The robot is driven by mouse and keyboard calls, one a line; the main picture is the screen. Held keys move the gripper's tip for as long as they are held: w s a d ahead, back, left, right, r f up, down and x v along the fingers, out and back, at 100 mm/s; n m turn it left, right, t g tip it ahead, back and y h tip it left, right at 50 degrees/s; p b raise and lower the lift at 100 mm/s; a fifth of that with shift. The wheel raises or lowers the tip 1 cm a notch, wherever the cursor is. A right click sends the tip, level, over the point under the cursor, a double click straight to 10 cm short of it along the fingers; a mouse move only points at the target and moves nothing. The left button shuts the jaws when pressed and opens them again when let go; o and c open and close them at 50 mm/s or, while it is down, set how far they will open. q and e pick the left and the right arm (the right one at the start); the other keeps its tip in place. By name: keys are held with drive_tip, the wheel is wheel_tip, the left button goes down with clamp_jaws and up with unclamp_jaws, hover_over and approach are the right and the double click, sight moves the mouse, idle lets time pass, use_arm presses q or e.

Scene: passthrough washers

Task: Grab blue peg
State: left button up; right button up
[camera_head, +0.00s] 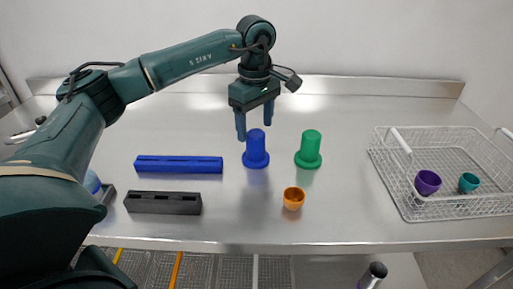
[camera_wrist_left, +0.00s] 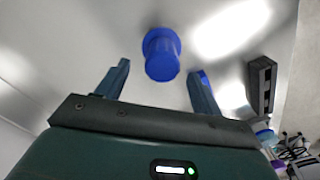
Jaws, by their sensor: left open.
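The blue peg (camera_head: 256,150) stands upright on the metal table, a cylinder on a wider round base. My left gripper (camera_head: 254,122) is open and empty, its fingers pointing down just above and behind the peg in the head view. In the left wrist view the peg (camera_wrist_left: 161,54) shows beyond and between the two fingertips of my left gripper (camera_wrist_left: 160,82), and does not appear to be held. My right gripper is not in view.
A green peg (camera_head: 309,150) stands to the right. An orange cup (camera_head: 293,198) is in front. A blue slotted bar (camera_head: 178,164) and a black slotted bar (camera_head: 163,203) lie left. A wire basket (camera_head: 400,200) at right holds a purple cup (camera_head: 427,182) and teal cup (camera_head: 468,182).

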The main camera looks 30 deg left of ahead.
sight(256, 146)
use_arm(q)
wheel_tip(256, 146, down, 7)
drive_tip(key=shift+s+d+r, duration=0.1)
drive_tip(key=shift+s+r, duration=0.05)
drive_tip(key=shift+r, duration=0.05)
idle(0.3)
drive_tip(key=c, duration=1.1)
drive_tip(key=shift+r, duration=0.1)
